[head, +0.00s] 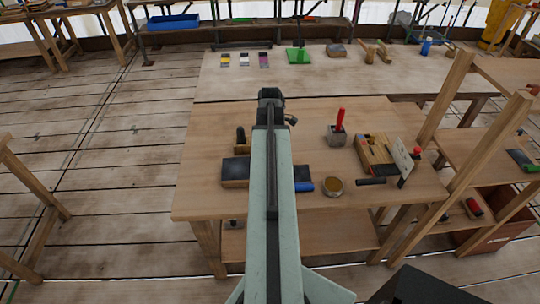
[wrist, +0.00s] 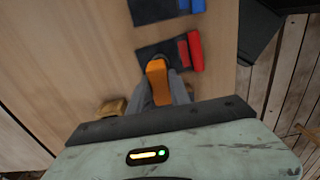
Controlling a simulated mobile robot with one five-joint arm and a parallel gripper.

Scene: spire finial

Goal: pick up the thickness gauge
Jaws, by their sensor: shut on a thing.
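An orange piece, which looks to be the thickness gauge (wrist: 157,82), sits between the two grey fingers of my gripper (wrist: 158,90) in the wrist view. The fingers are shut on it, one on each side. Its lower end is hidden by my wrist. In the head view my gripper (head: 270,97) is at the far end of my arm, over the far edge of the near table. The orange piece cannot be made out there. I cannot tell whether it touches the surface below.
In the wrist view, dark pieces with a red end (wrist: 195,50) and a blue end (wrist: 190,6) lie near the fingers. A wooden block (wrist: 110,108) is at left. In the head view, a red-handled tool (head: 340,120) stands right of my arm on the near table (head: 205,205).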

